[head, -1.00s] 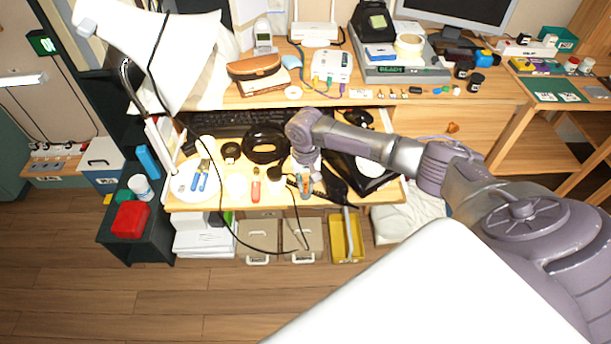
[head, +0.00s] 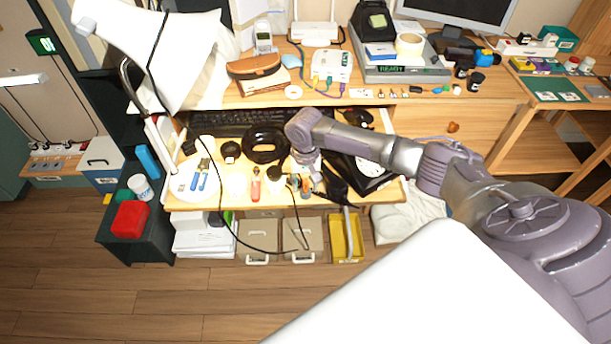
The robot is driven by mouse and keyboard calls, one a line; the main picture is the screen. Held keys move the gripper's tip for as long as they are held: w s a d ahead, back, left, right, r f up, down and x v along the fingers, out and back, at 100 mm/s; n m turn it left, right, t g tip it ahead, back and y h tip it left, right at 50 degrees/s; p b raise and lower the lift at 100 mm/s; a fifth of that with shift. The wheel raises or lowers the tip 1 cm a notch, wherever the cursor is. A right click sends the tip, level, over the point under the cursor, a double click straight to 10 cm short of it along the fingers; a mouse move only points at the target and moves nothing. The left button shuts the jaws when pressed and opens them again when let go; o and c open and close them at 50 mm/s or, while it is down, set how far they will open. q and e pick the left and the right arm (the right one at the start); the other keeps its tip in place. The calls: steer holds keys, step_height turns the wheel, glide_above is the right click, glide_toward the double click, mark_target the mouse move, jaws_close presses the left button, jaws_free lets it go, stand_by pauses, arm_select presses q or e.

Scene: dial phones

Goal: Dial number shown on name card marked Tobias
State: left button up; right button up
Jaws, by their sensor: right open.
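My right gripper (head: 302,183) is open and points down over the front of the lower desk shelf, among small tools. My right arm reaches across from the right. A black boxy object with a round white face (head: 368,167), possibly a dial phone, lies just right of the gripper, partly covered by my arm. No name reading Tobias is legible; a small white card (head: 360,93) lies on the upper desk, too small to read. My left gripper is not in view.
A white plate with blue-handled pliers (head: 201,176), a black cable coil (head: 265,146) and a red-handled tool (head: 256,185) crowd the shelf left of the gripper. A white lamp (head: 145,50) stands at left. A yellow bin (head: 345,240) is below; open floor lies in front.

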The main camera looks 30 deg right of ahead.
step_height(320, 180, up, 12)
steer(key=shift+f, duration=0.15)
stand_by(0.6)
